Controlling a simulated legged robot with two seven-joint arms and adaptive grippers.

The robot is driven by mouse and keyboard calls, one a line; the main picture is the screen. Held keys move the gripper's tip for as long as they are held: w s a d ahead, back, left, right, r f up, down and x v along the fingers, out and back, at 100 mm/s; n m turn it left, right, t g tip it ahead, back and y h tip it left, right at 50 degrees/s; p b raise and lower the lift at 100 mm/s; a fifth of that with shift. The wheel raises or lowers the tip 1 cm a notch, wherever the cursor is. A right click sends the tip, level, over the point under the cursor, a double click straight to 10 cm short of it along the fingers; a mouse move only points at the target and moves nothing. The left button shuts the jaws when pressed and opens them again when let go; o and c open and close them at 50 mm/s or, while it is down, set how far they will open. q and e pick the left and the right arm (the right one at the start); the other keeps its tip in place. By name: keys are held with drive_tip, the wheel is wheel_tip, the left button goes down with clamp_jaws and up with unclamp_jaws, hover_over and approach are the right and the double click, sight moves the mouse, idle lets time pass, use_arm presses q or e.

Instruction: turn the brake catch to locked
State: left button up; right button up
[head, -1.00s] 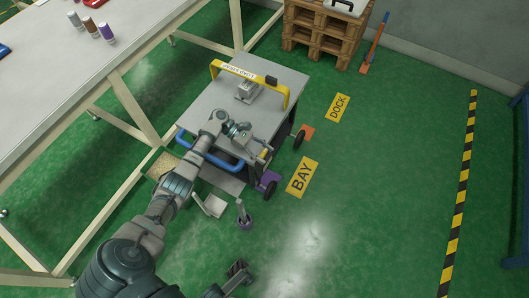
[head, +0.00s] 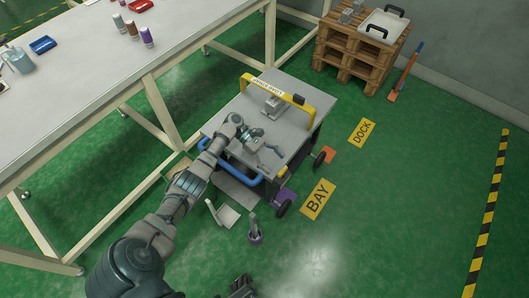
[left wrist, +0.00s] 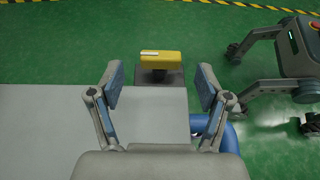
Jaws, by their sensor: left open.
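A grey-topped cart (head: 300,92) stands on the green floor in the head view, with a yellow hoop bar (head: 293,97) across its far side and a blue rail (head: 240,180) along its near side. In the left wrist view, a yellow block with a pale stripe, which looks like the brake catch (left wrist: 160,61), sits on a dark base at the plate's edge. My left gripper (head: 262,145) is over the cart's near part. In the wrist view its open fingers (left wrist: 160,78) stand either side of the yellow block, apart from it. My right gripper is not seen.
BAY (head: 318,199) and DOCK (head: 362,132) floor signs lie right of the cart. A long workbench (head: 100,75) stands at left and a wooden pallet stack (head: 340,65) at the back. Open floor lies to the right, up to a striped line (head: 488,220).

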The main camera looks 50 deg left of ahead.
use_arm(q)
drive_tip(key=v, duration=0.7)
drive_tip(key=shift+a+f, duration=0.1)
drive_tip(key=shift+a, duration=0.1)
